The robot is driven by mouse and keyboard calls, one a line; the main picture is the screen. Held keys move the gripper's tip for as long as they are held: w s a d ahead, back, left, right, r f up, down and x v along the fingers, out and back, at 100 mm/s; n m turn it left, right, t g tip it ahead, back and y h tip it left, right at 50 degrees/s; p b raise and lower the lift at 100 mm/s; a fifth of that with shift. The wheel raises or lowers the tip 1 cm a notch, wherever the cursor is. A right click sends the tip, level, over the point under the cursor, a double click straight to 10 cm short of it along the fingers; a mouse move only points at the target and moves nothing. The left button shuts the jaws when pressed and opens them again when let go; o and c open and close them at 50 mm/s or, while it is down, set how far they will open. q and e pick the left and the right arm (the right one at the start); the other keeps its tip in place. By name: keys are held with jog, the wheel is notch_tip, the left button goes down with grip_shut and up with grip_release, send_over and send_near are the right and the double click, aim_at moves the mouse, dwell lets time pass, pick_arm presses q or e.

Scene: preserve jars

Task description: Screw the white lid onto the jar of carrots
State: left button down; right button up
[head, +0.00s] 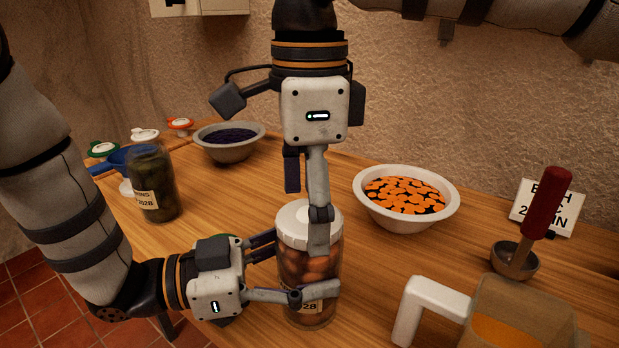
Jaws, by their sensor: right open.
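The jar of carrots (308,268) stands upright on the wooden table, glass with orange-brown contents and a partly hidden label. The white lid (291,217) sits on its mouth and looks about level; how far it is threaded cannot be seen. My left gripper (285,268) comes in from the left, low, with a finger on either side of the jar body, shut on it. My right gripper (304,215) points down from above, open. One finger reaches down over the near right side of the lid; the other hangs above and behind it. Contact with the lid is unclear.
A jar of dark green contents (152,190) stands at left by a blue funnel (118,160) and several small coloured-topped items. A bowl of carrot slices (365,208), ladle (515,260), sign (560,218) and pitcher (440,294) are right. A dark-filled bowl (228,151) stands behind.

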notch_tip(320, 180, up, 12)
jog(key=shift+f, duration=0.2)
pick_arm(q)
jog(key=shift+c, duration=1.6)
grip_release()
jog(key=v, duration=1.2)
